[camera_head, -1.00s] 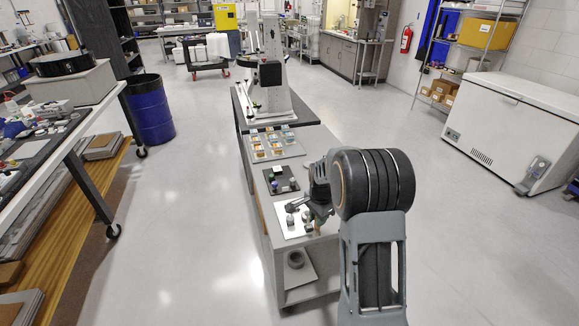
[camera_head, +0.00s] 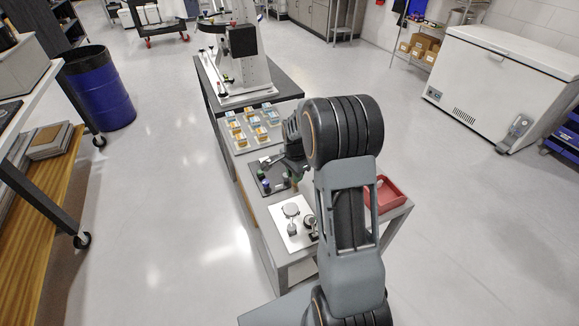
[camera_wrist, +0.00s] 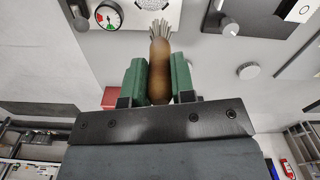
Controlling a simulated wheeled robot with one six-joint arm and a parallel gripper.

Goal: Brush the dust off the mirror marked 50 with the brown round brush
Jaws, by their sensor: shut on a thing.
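My gripper (camera_wrist: 160,75) has green fingers shut on the brown round brush (camera_wrist: 161,68), bristles pointing away from the gripper. In the head view my gripper (camera_head: 292,172) is over the right side of the dark plate, apart from the round mirror-like disc (camera_head: 291,210) on the white plate (camera_head: 299,240). In the wrist view a pale, speckled disc (camera_wrist: 152,3) is cut by the top edge, beyond the bristles; a gap shows between them. I cannot read a 50 on any disc, so I cannot tell which mirror is marked.
The dark plate (camera_head: 257,163) carries small knobs. A dial gauge (camera_wrist: 109,15) sits left of the bristles. Several small boxes (camera_head: 250,122) stand on a tray further back. A red bin (camera_head: 384,193) is right of my arm. Open floor lies on both sides.

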